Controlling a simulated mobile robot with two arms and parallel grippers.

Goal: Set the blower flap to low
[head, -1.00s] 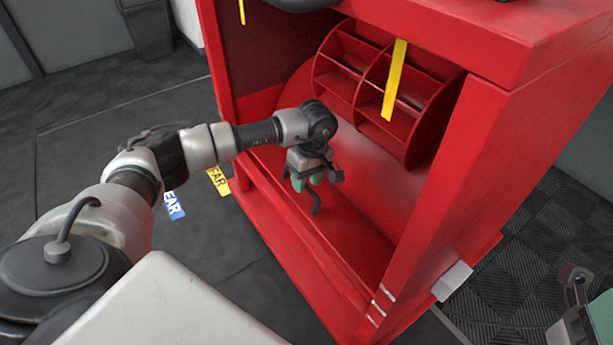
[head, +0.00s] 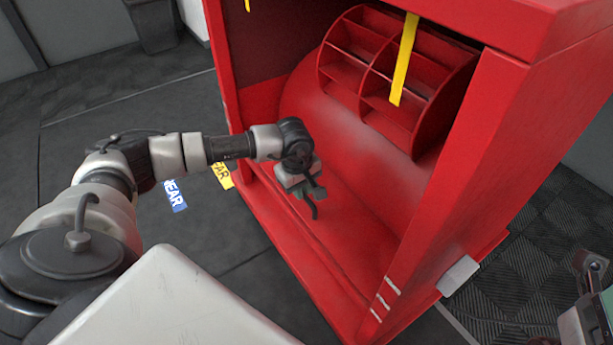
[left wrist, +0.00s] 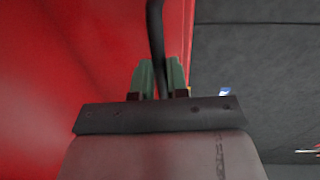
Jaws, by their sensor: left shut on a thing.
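The red blower housing (head: 500,140) stands open in front of me, with a red vaned wheel (head: 400,75) inside. My left gripper (head: 306,196) is inside the opening, above the red floor. Its green fingers, also in the left wrist view (left wrist: 160,78), are shut on a dark bent rod (left wrist: 156,35). The rod's hooked end (head: 314,211) hangs below the fingers in the head view. I cannot tell whether the rod is fixed to the housing. Short white marks (head: 386,294) sit low on the right front post. My right gripper is partly in view at the lower right edge; its fingertips are unclear.
A yellow strip (head: 404,60) hangs before the wheel. A light grey block (head: 458,276) sticks out from the housing's right side. Blue (head: 174,194) and yellow (head: 222,174) labels lie on the dark floor at left.

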